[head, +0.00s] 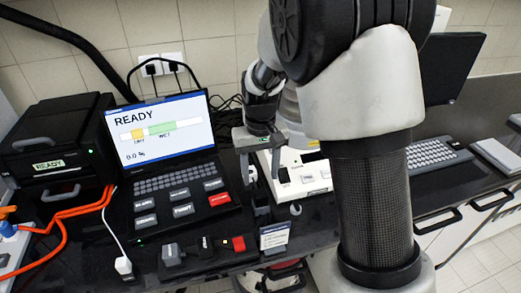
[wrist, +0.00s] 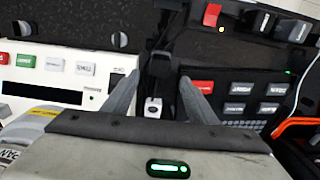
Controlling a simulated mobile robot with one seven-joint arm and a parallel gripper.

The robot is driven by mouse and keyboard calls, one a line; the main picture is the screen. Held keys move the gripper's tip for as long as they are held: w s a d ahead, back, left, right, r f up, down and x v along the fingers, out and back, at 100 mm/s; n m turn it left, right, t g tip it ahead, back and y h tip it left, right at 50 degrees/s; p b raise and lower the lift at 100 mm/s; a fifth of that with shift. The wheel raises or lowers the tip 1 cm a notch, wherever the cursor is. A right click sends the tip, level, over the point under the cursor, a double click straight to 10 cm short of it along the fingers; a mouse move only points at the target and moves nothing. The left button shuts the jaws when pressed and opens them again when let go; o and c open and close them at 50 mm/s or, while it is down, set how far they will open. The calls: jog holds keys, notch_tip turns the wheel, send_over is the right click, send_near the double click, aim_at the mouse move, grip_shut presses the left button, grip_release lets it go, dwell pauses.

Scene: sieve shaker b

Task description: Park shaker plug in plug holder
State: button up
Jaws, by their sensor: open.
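My gripper (head: 263,180) is open, pointing down between the laptop and the white device. In the wrist view its two fingers (wrist: 159,78) stand apart, with a dark upright block (wrist: 158,66) and a small pale piece (wrist: 153,107) showing in the gap. Nothing is seen gripped. The dark block (head: 262,208) also shows below the fingers in the head view; I cannot tell whether it is the plug holder. A white plug-like end (head: 123,266) on a white cable lies at the front left of the bench. I cannot tell for certain which piece is the shaker plug.
The laptop (head: 160,130) reads READY, with large keys before it. A white device (head: 300,175) stands right of my gripper. A small label card (head: 274,237) and dark blocks with a red part (head: 239,244) line the front edge. Orange cables (head: 75,212) lie left.

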notch_tip(320, 180, up, 9)
jog(key=shift+f, duration=0.2)
dwell(0.4)
jog(key=s+d+r+m+t, duration=0.1)
jog(key=s+d+r+t, duration=0.1)
jog(key=s+d+r, duration=0.55)
jog(key=s+d+r+t, duration=0.1)
jog(key=s, duration=0.5)
jog(key=s+d+r+m+t, duration=0.1)
jog(key=s+r+t, duration=0.1)
jog(key=s, duration=0.5)
jog(key=shift+s+t+p, duration=0.25)
jog(key=shift+t+p, duration=0.05)
jog(key=shift+p, duration=0.15)
jog(key=shift+d, duration=0.1)
jog(key=shift+c, duration=0.2)
